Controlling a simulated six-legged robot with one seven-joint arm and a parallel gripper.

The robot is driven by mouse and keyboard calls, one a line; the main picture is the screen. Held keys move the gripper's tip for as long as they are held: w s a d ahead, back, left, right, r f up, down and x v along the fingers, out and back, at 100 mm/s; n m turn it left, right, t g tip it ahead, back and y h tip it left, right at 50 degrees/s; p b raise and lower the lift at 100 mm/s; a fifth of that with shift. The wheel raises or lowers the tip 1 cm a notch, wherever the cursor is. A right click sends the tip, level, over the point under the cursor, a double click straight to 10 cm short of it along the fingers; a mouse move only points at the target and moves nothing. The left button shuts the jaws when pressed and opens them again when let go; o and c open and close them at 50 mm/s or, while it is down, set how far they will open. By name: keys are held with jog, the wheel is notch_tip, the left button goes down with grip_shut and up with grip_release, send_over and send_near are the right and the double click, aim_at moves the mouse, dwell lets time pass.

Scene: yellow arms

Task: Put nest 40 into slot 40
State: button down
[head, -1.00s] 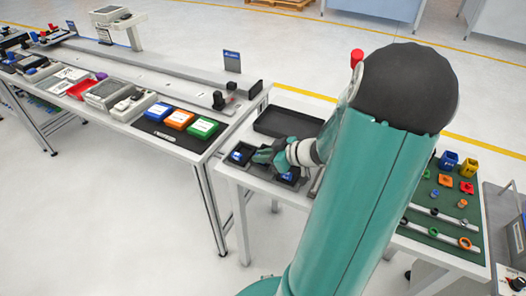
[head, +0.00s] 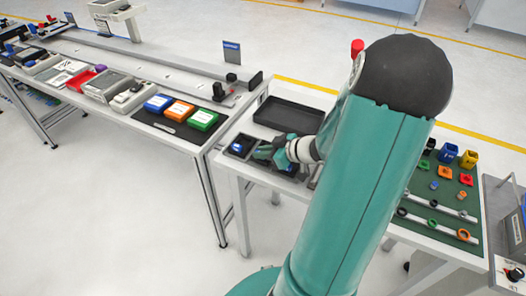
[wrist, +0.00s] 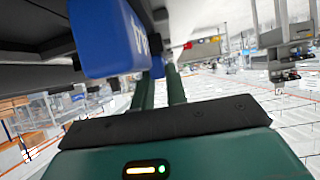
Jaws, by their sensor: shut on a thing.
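My gripper (head: 268,152) is low over the dark trays at the left end of the near white table. In the wrist view, a blue block with white lettering (wrist: 108,40) is at my gripper's fingers (wrist: 162,88), and they are shut on it. I take it to be nest 40, but its lettering is cut off. In the head view, a blue item (head: 238,147) lies in a dark tray (head: 234,155) just left of my gripper. My gripper and arm cover part of the trays, so I cannot pick out slot 40.
An empty black tray (head: 288,116) lies behind my gripper. Blue, orange and green boxes (head: 203,119) stand on the long bench to the left. A green mat (head: 445,200) with bins, rings and rails is to the right. A gap separates bench and table.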

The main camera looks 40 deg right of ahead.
jog(key=shift+f, duration=0.4)
jog(key=c, duration=1.3)
grip_release()
